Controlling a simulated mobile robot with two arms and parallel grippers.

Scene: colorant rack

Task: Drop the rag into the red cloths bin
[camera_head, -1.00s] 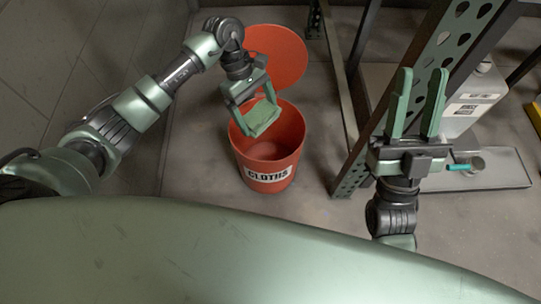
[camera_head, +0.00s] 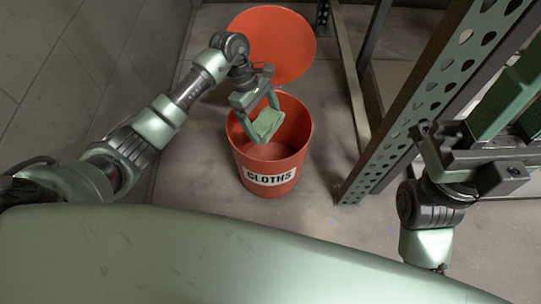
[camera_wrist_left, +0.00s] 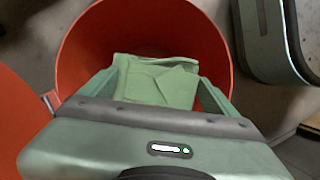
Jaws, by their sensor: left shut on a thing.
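The rag (camera_head: 268,124) is a folded green cloth. My left gripper (camera_head: 260,117) is shut on it, one finger at each side. The rag hangs over the mouth of the red bin (camera_head: 262,162), which is labelled CLOTHS. In the left wrist view the rag (camera_wrist_left: 160,84) shows between the fingers, with the round red bin wall (camera_wrist_left: 95,38) around it. How far the rag is below the rim is hard to tell. My right gripper (camera_head: 515,95) is large at the right edge, its fingers apart and their tips cut off, with nothing seen in it.
The bin's round red lid (camera_head: 272,42) stands open behind it. A green perforated rack post (camera_head: 425,110) rises to the right of the bin. A wall (camera_head: 70,70) is on the left. The floor in front of the bin is bare.

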